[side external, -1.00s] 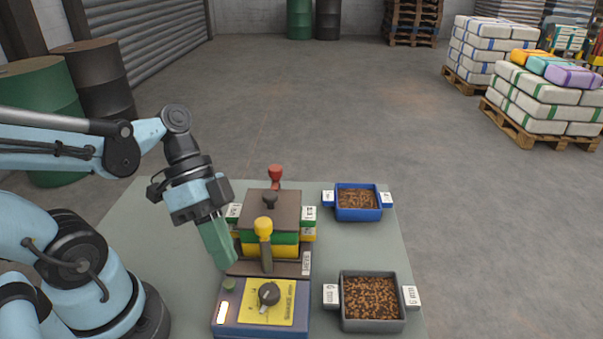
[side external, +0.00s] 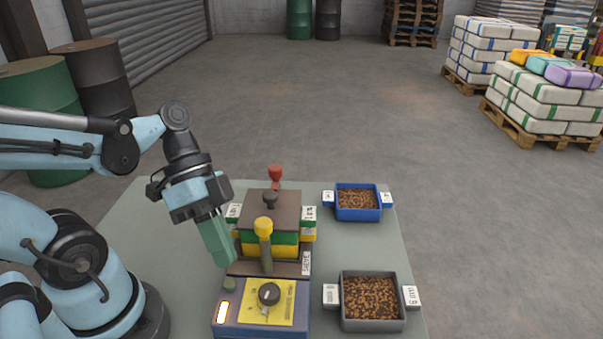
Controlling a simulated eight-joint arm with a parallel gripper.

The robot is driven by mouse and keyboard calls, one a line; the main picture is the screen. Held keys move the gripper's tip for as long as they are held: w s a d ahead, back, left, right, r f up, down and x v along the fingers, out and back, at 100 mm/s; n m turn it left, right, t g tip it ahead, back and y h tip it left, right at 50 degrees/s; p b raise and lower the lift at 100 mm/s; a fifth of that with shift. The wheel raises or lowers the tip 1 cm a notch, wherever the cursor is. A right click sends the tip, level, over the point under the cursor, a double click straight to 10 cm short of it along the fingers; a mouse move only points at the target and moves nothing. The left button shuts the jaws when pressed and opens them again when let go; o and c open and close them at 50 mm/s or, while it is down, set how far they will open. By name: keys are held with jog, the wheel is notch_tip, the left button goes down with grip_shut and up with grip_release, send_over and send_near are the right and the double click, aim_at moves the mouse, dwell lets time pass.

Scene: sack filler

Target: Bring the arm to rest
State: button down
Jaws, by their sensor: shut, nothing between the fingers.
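My gripper (side external: 224,262) is shut and empty, with its green fingers pointing down. It hangs at the left side of the filler machine, in front of part of its left edge. The machine has a green and yellow body (side external: 270,244) under a brown lid with a dark knob. A yellow-topped lever (side external: 264,230) stands upright at its front. I cannot tell whether the fingertips touch the machine.
A blue tray (side external: 359,215) and a grey tray (side external: 372,326), both holding brown pellets, stand at the right of the grey-green table (side external: 160,215). A red-topped handle (side external: 275,172) rises behind the machine. The table's left part is clear. Drums and stacked sacks stand farther off.

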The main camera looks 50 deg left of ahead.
jog(key=shift+r, duration=2.8)
jog(key=m+y, duration=0.6)
jog(key=m, duration=0.1)
send_over(269, 290)
jog(key=a, duration=0.2)
jog(key=f, duration=0.4)
jog(key=s+f, duration=0.1)
jog(key=f, duration=0.1)
jog(key=shift+w+d+f+m+t+y, duration=0.15)
jog(key=shift+d+f+m+y, duration=0.1)
jog(key=shift+d+m, duration=0.15)
jog(key=shift+w+d+f+m+t+y, duration=0.1)
jog(key=shift+w+d+m+y, duration=0.1)
jog(key=shift+d+m, duration=0.2)
jog(key=shift+w+d+f+m+t+y, duration=0.1)
jog(key=shift+d+f+m+y, duration=0.1)
jog(key=shift+d+m+y, duration=0.15)
jog(key=shift+a+f, duration=0.1)
jog(key=shift+f, duration=1.05)
jog(key=shift+r, duration=0.15)
